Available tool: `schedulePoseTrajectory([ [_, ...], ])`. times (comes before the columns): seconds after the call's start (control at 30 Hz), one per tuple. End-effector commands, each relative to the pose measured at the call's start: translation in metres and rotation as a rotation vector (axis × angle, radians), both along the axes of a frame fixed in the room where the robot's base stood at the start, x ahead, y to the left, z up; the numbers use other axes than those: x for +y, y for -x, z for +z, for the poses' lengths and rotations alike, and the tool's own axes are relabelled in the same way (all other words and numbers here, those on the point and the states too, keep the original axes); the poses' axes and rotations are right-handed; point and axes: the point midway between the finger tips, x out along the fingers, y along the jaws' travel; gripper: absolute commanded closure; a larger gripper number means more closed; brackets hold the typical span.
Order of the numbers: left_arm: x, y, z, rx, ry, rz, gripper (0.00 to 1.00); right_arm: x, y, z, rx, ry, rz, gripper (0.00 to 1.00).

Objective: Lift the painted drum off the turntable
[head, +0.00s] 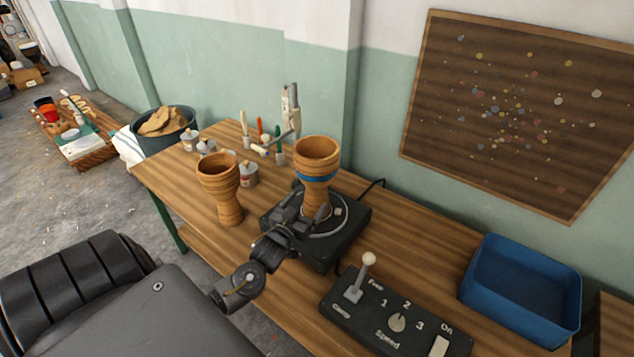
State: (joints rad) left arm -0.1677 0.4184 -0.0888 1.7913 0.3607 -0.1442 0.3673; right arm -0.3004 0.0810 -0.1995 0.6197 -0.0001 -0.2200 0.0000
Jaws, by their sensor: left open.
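The painted drum (316,160), a wooden goblet shape with a blue band under its bowl, stands upright on the black turntable (349,219). My left gripper (304,208) is open at the drum's narrow lower part, on its near left side. Its fingers overlap the stem in the picture, and I cannot tell whether they touch it. The drum's foot is partly hidden by the gripper. My right gripper is not in view.
A plain wooden goblet drum (221,180) stands close left on the workbench. Behind are paint cans (248,174) and brushes. A control box (390,317) with a lever and knob is in front. A blue bin (522,287) sits at the right.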

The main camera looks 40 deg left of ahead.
Motion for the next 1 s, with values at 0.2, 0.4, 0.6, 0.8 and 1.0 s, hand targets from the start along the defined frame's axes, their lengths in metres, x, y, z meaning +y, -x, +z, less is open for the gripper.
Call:
schedulePoseTrajectory([
  [0.2, 0.002, -0.007, 0.0, 0.001, 0.0, 0.0, 0.14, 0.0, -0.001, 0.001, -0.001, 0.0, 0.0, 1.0],
  [0.4, 0.009, -0.029, 0.005, 0.002, -0.001, 0.0, 0.14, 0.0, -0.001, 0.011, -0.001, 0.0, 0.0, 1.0],
  [0.6, 0.015, -0.053, 0.003, 0.001, 0.0, 0.0, 0.14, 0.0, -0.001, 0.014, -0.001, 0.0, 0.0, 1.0],
  [0.8, 0.016, -0.057, 0.001, 0.002, 0.0, -0.001, 0.14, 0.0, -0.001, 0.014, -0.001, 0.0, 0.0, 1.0],
  [1.0, 0.016, -0.056, 0.002, 0.002, 0.0, -0.001, 0.27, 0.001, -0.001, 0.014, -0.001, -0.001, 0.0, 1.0],
])
